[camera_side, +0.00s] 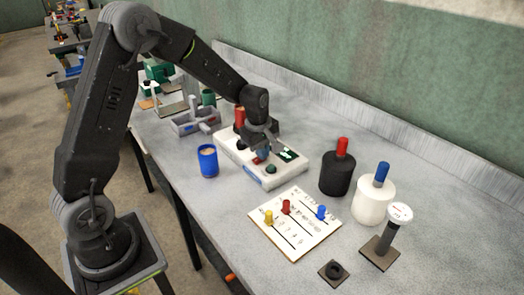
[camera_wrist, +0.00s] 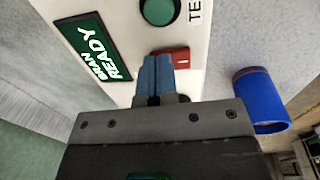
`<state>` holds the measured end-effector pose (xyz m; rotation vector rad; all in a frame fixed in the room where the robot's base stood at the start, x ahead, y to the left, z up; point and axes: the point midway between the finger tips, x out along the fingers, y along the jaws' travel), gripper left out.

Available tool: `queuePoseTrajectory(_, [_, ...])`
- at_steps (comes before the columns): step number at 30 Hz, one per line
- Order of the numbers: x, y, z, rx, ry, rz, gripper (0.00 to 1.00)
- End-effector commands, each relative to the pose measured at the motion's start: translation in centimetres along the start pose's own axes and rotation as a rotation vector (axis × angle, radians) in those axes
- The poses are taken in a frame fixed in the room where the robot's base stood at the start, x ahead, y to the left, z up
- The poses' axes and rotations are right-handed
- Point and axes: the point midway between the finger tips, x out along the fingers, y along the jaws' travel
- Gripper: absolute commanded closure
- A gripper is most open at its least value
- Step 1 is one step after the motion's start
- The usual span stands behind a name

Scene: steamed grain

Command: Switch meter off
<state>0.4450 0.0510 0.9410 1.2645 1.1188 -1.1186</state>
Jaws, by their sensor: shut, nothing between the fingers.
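The meter is a white box (camera_side: 233,160) on the table, in the middle of the side view. In the wrist view its white panel (camera_wrist: 204,48) carries a lit green display (camera_wrist: 93,52) reading "GRAIN READY", a round green button (camera_wrist: 159,10) and a red switch (camera_wrist: 181,58). My gripper (camera_wrist: 156,60) is shut and empty, its blue fingertips together over the panel, at the red switch and partly covering it. I cannot tell whether the tips touch the switch. In the side view the gripper (camera_side: 262,155) is low over the box.
A blue cup (camera_side: 208,161) stands just left of the meter. A board with coloured pegs (camera_side: 293,240), a black bottle (camera_side: 337,178), a white bottle (camera_side: 372,203) and a round-topped post (camera_side: 388,240) stand to the right. A grey tray (camera_side: 194,124) lies behind left.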

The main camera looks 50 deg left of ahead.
Motion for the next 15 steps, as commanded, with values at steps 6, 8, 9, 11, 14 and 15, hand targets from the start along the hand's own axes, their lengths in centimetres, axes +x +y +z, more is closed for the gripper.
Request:
queuePoseTrajectory(6, [0.28, 0.04, 0.01, 0.000, 0.000, -0.001, 1.00])
queuePoseTrajectory(8, [0.51, 0.12, 0.00, 0.000, 0.000, 0.000, 1.00])
queuePoseTrajectory(9, [0.49, 0.10, 0.00, 0.000, 0.000, 0.000, 1.00])
queuePoseTrajectory(11, [0.53, 0.07, 0.00, 0.000, 0.000, -0.002, 1.00])
queuePoseTrajectory(14, [0.59, 0.00, 0.01, 0.000, 0.000, -0.003, 1.00])
queuePoseTrajectory(15, [0.60, -0.04, 0.01, 0.000, 0.000, -0.004, 1.00])
